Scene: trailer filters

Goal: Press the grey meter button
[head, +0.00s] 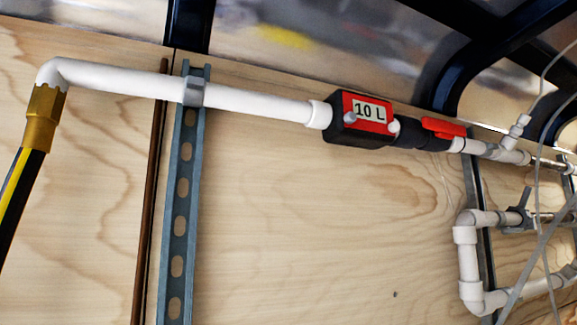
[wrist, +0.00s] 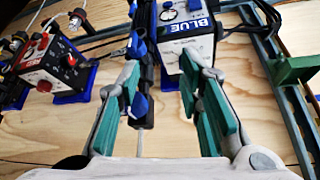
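The meter (head: 360,119) is a black box with a red face and a "10 L" display, set in a white pipe high on the plywood wall in the head view. A small round grey button (head: 350,118) is at the left of its face, and a white button (head: 394,127) is at the right. In the wrist view, my gripper (wrist: 160,72) is open, its teal-padded fingers apart with nothing held between them. My gripper does not show in the head view, and the meter does not show in the wrist view.
A red valve handle (head: 444,127) is right of the meter. A slotted metal strut (head: 180,215) and a yellow-black hose (head: 20,195) are at left. The wrist view shows a "BLUE" control box (wrist: 190,40), a red-labelled box (wrist: 48,65) and a green bracket (wrist: 292,68).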

